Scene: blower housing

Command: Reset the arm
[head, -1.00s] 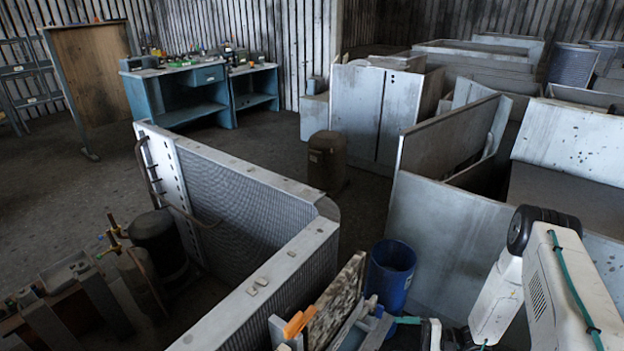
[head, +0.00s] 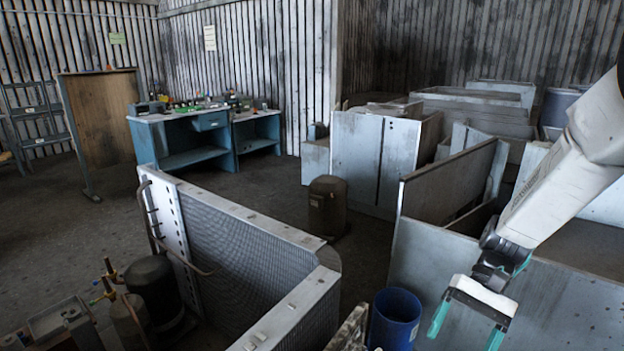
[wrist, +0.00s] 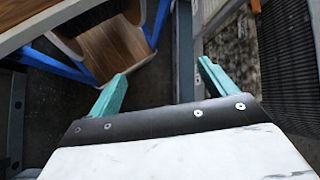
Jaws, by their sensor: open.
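My gripper (head: 467,328) hangs at the lower right of the head view, at the end of my white arm, with its teal fingers spread apart and nothing between them. It is to the right of a blue bin (head: 395,318) and in front of a grey metal panel. In the wrist view my gripper (wrist: 162,82) also shows both teal fingers apart and empty, above dark floor. No object touches the fingers.
A finned metal housing (head: 235,240) stands at the centre left. A dark cylinder (head: 327,207) stands behind it. Grey metal cabinets (head: 375,160) fill the right. A blue workbench (head: 200,150) is at the back. The wrist view shows a wooden surface with blue legs (wrist: 118,48).

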